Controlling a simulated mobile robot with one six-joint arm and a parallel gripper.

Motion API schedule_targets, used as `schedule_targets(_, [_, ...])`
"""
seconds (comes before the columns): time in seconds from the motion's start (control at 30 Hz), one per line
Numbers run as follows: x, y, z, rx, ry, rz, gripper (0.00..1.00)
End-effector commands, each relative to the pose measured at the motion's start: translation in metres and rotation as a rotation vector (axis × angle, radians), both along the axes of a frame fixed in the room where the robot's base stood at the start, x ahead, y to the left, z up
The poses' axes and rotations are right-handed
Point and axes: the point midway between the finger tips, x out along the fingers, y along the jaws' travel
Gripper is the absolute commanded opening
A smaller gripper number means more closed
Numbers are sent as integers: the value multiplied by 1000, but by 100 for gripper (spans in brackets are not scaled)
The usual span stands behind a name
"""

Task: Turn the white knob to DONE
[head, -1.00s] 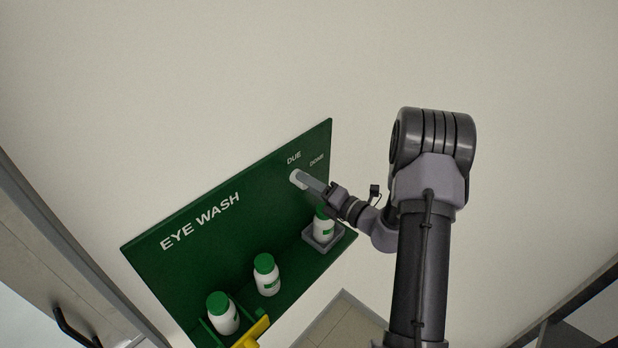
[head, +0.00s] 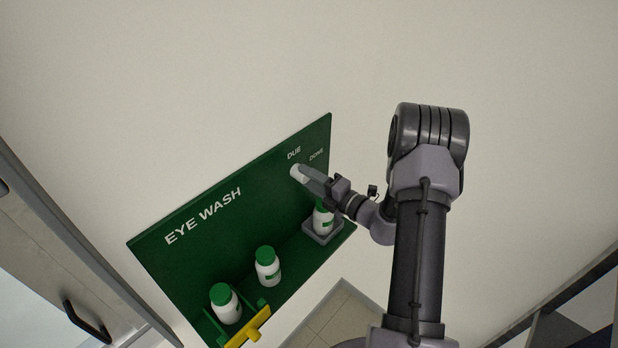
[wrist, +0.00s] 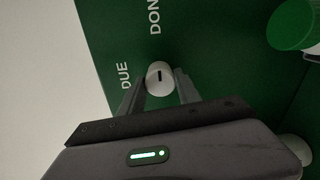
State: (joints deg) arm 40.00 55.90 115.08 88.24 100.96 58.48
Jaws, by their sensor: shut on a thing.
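The white knob (wrist: 160,79) sits on the green EYE WASH panel, with DUE to its left and DONE above it in the wrist view. A short black mark on its face lies upright in that view, in line with the DONE side. My gripper (wrist: 158,86) is shut on the knob, one finger on each side. In the head view, my gripper (head: 309,179) reaches the knob (head: 297,172) from the right, and its fingers hide part of it.
A white bottle with a green cap (head: 323,222) stands in a grey tray (head: 322,238) just below my gripper. Two more bottles (head: 267,268) (head: 225,304) stand lower left, near a yellow bar (head: 250,328). The wall right of the panel is bare.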

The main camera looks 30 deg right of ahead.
Motion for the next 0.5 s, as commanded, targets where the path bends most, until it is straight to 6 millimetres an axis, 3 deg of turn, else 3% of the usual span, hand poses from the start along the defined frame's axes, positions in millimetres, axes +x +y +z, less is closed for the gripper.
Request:
schedule_targets(0.1, [0,0,0,1,0,0,0])
schedule_targets(0.13, [0,0,0,1,0,-1,41])
schedule_targets(0.23, [0,0,0,1,0,0,61])
schedule_targets(0.5, [0,0,0,0,0,0,61])
